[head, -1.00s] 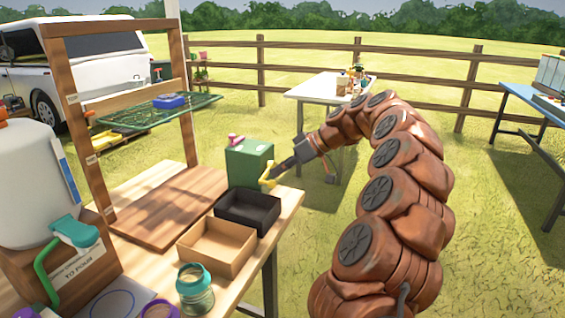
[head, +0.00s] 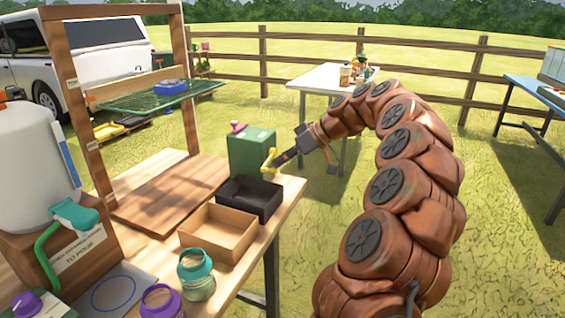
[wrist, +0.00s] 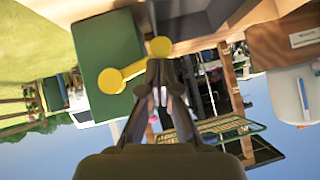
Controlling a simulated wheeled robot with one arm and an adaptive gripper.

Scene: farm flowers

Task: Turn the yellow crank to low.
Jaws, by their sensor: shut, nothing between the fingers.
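A yellow crank (head: 268,161) is on the near right face of a green box (head: 251,150), at the far end of the wooden table. In the wrist view the crank (wrist: 132,68) is a slanted bar with a round knob at each end, against the green box (wrist: 108,55). My gripper (head: 277,163) is shut and empty, with its tips right at the crank in the head view. In the wrist view my gripper's tips (wrist: 159,66) are just below the upper right knob. I cannot tell if they touch it. No low mark is readable.
A black tray (head: 249,209) and a cardboard tray (head: 218,247) stand in front of the green box. A pink item (head: 237,128) is on top of the box. A wooden frame with a green rack (head: 160,97) stands to the left. Open grass lies to the right.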

